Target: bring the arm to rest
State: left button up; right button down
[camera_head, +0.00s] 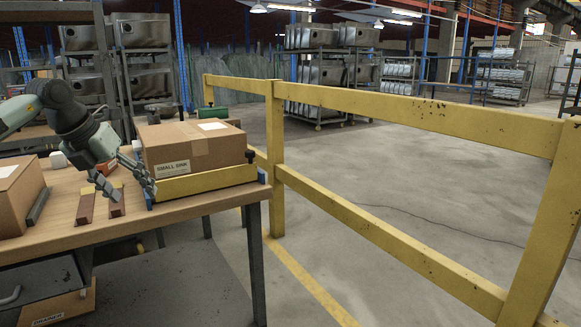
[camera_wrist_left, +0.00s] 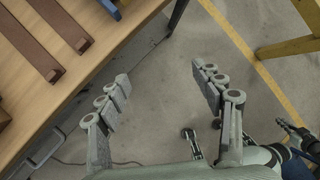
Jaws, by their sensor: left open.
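My left gripper (camera_head: 122,186) comes in from the left in the head view and hangs over the front part of the wooden workbench (camera_head: 165,216). Its fingers are spread, with nothing between them. In the left wrist view, the open left gripper (camera_wrist_left: 163,92) has the grey floor behind its fingers, beyond the bench edge. In the lower right of that view a dark gripper-like part shows; I cannot tell its state. My right gripper does not show in the head view.
A cardboard box labelled small sink (camera_head: 190,147) sits on the bench behind a yellow block (camera_head: 205,182). Two brown bars (camera_head: 86,207) lie near the gripper. Another box (camera_head: 17,195) stands at the left.

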pick_arm(q)
jog(key=d+f+n+t+h, duration=0.1)
jog(key=d+n+t+h, duration=0.4)
jog(key=d+h, duration=1.6)
jog(key=a+f+n+t+y+p, duration=0.1)
jog(key=a+f+n+t+y, duration=0.25)
jog(key=f+n+y, duration=0.5)
jog(key=a+f+n+t+y, duration=0.35)
jog(key=f+n+y, duration=0.25)
jog(key=n+y, duration=0.55)
jog(key=s+a+f+n+g+y, duration=0.3)
jog(key=s+a+f+n+y, duration=0.15)
jog(key=f, duration=0.65)
jog(key=s+a+f+n+g, duration=0.2)
jog(key=s+f+g, duration=0.3)
jog(key=s+f, duration=0.5)
jog(key=s+a+f+n+g, duration=0.1)
jog(key=s+f+g, duration=0.4)
jog(key=s, duration=1.3)
notch_tip(320, 180, down, 5)
jog(key=shift+s+a+r+n+g, duration=0.15)
jog(key=shift+a+n+g, duration=0.2)
jog(key=shift+n, duration=0.5)
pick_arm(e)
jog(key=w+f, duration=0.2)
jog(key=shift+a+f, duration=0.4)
